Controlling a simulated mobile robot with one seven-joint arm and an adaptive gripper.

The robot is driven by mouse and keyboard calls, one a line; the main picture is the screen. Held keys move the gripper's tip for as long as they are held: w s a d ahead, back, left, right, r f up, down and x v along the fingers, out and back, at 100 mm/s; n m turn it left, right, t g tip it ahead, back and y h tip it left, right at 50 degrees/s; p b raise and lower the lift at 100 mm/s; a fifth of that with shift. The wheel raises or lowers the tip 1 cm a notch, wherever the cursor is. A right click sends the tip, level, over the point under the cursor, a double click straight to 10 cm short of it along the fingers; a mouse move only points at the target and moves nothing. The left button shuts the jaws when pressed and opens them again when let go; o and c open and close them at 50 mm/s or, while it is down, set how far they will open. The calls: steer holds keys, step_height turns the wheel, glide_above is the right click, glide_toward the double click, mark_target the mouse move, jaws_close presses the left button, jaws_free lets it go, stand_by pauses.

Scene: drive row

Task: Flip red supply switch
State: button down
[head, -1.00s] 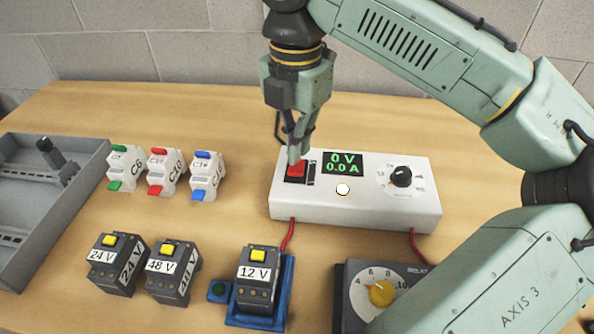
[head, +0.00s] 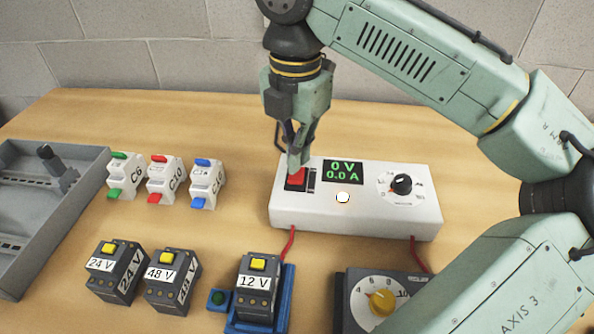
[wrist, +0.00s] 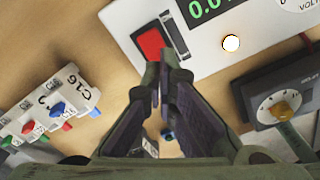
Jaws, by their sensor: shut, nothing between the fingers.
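The red supply switch (head: 297,179) sits in a black frame at the left end of the white power supply (head: 356,217). The display (head: 343,170) beside it reads 0 V and 0.0 A in green. My gripper (head: 298,166) is shut and empty, pointing down at the far edge of the red switch. In the wrist view the red switch (wrist: 152,43) shows just beyond my shut fingertips (wrist: 162,58). I cannot tell whether the fingertips touch it.
A 12 V module (head: 257,285) sits in a blue holder in front of the supply; 24 V (head: 116,270) and 48 V (head: 172,280) modules stand left of it. Three white breakers (head: 166,180) stand behind. A grey tray (head: 30,262) is far left. A relay box (head: 366,300) is front right.

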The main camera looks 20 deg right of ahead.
mark_target(296, 177)
steer(key=shift+f+b, duration=0.7)
steer(key=shift+f, duration=0.85)
stand_by(0.9)
step_height(296, 177, up, 7)
steer(key=p, duration=0.7)
steer(key=shift+p, duration=0.3)
steer(key=shift+s, duration=0.1)
